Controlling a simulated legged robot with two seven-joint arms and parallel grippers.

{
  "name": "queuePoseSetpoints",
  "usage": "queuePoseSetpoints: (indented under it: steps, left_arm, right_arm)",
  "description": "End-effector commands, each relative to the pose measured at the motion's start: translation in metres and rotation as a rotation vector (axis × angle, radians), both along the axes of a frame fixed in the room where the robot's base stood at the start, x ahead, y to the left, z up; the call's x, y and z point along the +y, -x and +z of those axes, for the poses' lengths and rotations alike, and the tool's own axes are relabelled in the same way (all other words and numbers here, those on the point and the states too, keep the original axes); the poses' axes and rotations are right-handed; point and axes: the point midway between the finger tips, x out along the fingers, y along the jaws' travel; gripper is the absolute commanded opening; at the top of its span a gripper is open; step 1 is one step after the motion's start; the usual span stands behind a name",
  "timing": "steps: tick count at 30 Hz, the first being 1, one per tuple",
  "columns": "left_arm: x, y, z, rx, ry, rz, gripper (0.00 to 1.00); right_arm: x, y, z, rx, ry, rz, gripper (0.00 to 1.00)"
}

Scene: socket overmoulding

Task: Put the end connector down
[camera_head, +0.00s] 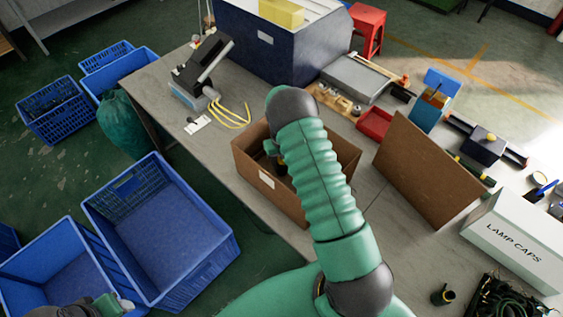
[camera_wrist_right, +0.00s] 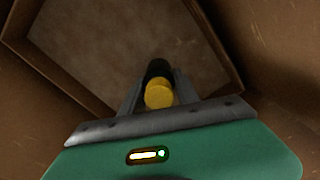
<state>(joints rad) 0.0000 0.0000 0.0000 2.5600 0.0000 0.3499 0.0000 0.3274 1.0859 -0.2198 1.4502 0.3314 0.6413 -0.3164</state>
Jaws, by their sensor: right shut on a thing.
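The end connector (camera_wrist_right: 158,94), a small part with a round yellow end and a black body, sits between the fingers of my right gripper (camera_wrist_right: 156,88). The gripper is shut on it. In the right wrist view, the brown floor and walls of a cardboard box (camera_wrist_right: 215,30) surround it; I cannot tell whether the connector touches the floor. In the head view, my right arm reaches over the open cardboard box (camera_head: 258,188) on the table, and its gripper is mostly hidden behind the arm and box wall.
A brown board (camera_head: 425,172) stands right of the box, near a white LAMP CAPS box (camera_head: 512,240). A red tray (camera_head: 376,124) and a blue holder (camera_head: 430,108) lie behind. Yellow cables (camera_head: 236,116) lie behind the box at left. Blue crates (camera_head: 160,225) stand beside the table.

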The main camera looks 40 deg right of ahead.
Motion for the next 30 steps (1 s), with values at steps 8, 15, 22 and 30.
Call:
queuePoseSetpoints:
  steps: [8,15,22,30]
  left_arm:
    - [0.000,0.000,-0.002,0.000,0.000,0.000,0.51]
    - [0.000,0.000,-0.002,0.000,0.000,0.000,0.51]
    - [0.000,0.000,-0.001,0.000,0.000,0.000,0.51]
    - [0.000,0.000,-0.010,0.000,0.000,0.000,0.51]
  right_arm:
    - [0.000,0.001,-0.001,0.000,0.000,0.000,0.43]
    - [0.000,0.000,-0.001,0.001,0.000,0.000,0.59]
    - [0.000,0.000,0.003,-0.001,0.000,0.000,0.59]
    - [-0.001,-0.001,0.062,-0.005,0.002,0.001,0.59]
